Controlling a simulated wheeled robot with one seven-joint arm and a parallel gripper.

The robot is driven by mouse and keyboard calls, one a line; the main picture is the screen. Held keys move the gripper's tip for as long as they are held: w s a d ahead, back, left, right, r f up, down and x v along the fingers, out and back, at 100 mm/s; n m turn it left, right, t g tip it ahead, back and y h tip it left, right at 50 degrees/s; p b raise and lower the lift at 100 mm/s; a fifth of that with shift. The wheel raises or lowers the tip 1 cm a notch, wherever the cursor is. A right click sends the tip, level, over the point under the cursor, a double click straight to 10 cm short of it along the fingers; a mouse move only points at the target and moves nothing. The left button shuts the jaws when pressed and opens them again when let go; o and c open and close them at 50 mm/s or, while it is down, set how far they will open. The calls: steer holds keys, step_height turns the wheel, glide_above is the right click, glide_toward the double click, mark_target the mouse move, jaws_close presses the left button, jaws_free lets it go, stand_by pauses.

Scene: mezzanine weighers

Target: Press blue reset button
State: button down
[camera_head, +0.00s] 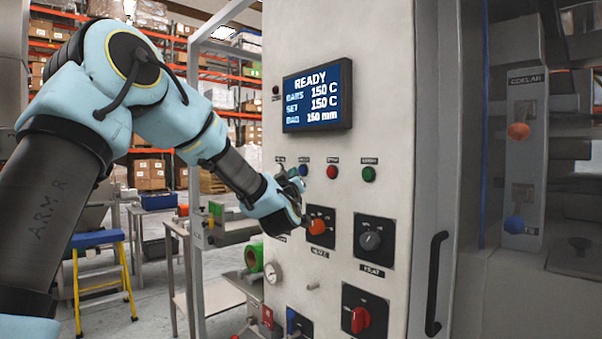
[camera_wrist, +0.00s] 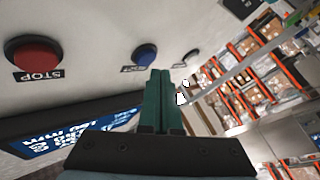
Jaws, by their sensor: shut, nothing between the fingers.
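The blue button (camera_head: 303,170) sits on the light panel just below the display, left of the red button (camera_head: 332,171). In the wrist view the blue button (camera_wrist: 145,55) shows just beyond my fingertips, slightly left of them. My gripper (camera_head: 296,179) is at the panel's left part, just below and left of the blue button. In the wrist view its green fingers (camera_wrist: 161,75) are shut together and empty. I cannot tell whether the tips touch the panel or button.
The red button is labelled STOP (camera_wrist: 33,54). A green button (camera_head: 369,173) is right of it. The display (camera_head: 317,96) reads READY. Below are an orange-red knob (camera_head: 318,227), a black knob (camera_head: 370,241) and a red switch (camera_head: 361,320). A black handle (camera_head: 436,284) stands at right.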

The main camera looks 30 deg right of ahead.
steer(key=shift+a, duration=0.1)
steer(key=a+b, duration=0.1)
steer(key=a, duration=0.1)
steer(key=s+a+b, duration=0.1)
steer(key=a, duration=0.1)
steer(key=shift+a, duration=0.35)
stand_by(0.7)
steer(key=a+f+m+g+y, duration=0.2)
steer(key=a+f+g+y, duration=0.6)
steer(key=a+f, duration=1.4)
steer(key=s+a+f+n+g+y, duration=0.1)
steer(key=s+a+f+g, duration=0.3)
steer(key=s+a, duration=0.5)
steer(key=s+a+f+n+g+y, duration=0.1)
steer(key=s+a+f+g+y, duration=0.2)
steer(key=s+a+f, duration=0.3)
steer(key=s+a, duration=0.3)
steer(key=a, duration=0.3)
steer(key=shift+f+g, duration=0.2)
steer(key=shift+g, duration=0.2)
